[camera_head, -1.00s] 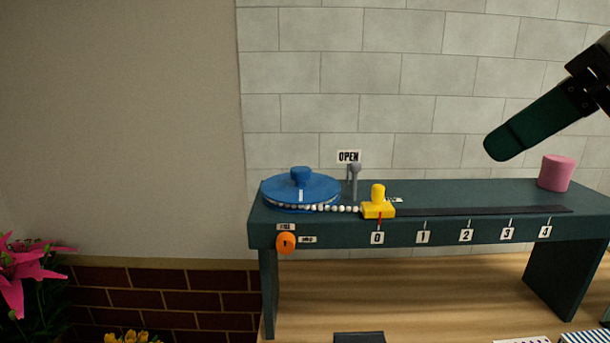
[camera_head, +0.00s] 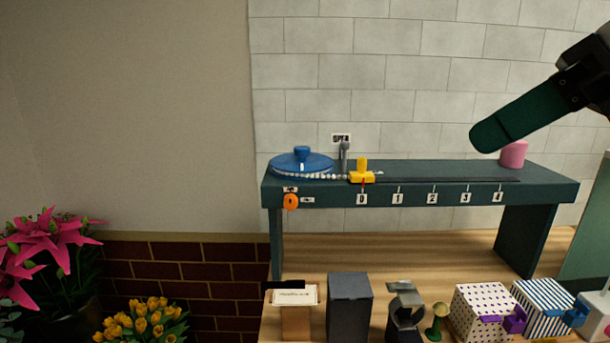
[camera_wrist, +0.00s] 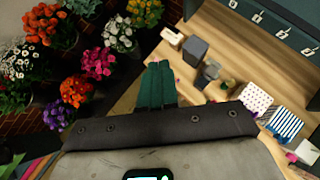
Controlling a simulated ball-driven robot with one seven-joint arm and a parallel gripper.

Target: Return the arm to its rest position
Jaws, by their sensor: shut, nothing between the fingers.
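My gripper (camera_head: 486,137) has long dark green fingers. In the head view it reaches in from the upper right, in front of the tiled wall and above the right part of the dark green raised shelf (camera_head: 410,172). The fingers are shut with nothing between them and touch nothing that I can see. In the wrist view the shut fingers (camera_wrist: 158,68) point away from the camera, over the wooden table (camera_wrist: 215,30). The rest of my arm runs out of the head view at the right.
On the shelf are a blue disc (camera_head: 300,163), a yellow slider (camera_head: 361,175) at 0 and a pink cylinder (camera_head: 514,154). Below stand a dark box (camera_head: 349,306), a dotted box (camera_head: 478,314) and a striped box (camera_head: 543,308). Flowers (camera_wrist: 97,62) fill the wrist view's left.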

